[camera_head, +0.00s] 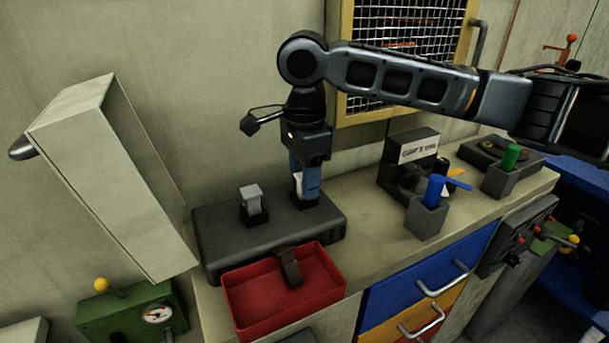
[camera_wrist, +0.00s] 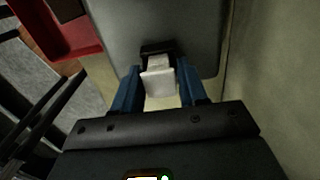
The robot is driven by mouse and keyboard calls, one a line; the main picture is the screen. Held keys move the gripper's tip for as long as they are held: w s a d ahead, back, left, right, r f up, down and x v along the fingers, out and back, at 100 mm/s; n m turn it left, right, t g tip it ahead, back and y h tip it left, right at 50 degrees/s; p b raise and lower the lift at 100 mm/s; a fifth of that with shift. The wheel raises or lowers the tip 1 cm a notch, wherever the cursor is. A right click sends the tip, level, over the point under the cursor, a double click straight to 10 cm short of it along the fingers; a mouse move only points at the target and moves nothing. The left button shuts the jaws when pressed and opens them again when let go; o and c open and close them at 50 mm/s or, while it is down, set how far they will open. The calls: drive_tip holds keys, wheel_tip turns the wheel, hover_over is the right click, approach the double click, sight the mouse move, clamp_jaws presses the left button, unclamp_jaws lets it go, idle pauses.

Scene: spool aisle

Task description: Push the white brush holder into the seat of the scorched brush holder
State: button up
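The white brush holder (camera_head: 299,186) stands upright at the right-hand black seat on a dark grey base block (camera_head: 222,238). It also shows in the wrist view (camera_wrist: 159,82), between my blue fingers. My gripper (camera_head: 304,182) points down and appears shut on it, one finger on each side. Its lower end meets the black seat (camera_wrist: 157,47); how deep it sits is hidden. A light grey holder (camera_head: 251,201) stands in the left-hand seat. A dark, scorched-looking holder (camera_head: 290,267) lies tilted in a red tray (camera_head: 330,287).
A black labelled box (camera_head: 408,150), a grey cup with a blue item (camera_head: 427,217) and a cup with a green item (camera_head: 499,180) stand right on the bench. A pale open cabinet door (camera_head: 120,180) is at left. A mesh-fronted frame (camera_head: 347,60) hangs behind my arm.

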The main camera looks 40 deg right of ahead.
drive_tip(key=o, duration=0.4)
drive_tip(key=shift+c, duration=0.2)
drive_tip(key=shift+r, duration=0.1)
wheel_tip(320, 180, up, 12)
drive_tip(key=shift+b, duration=0.45)
idle(0.3)
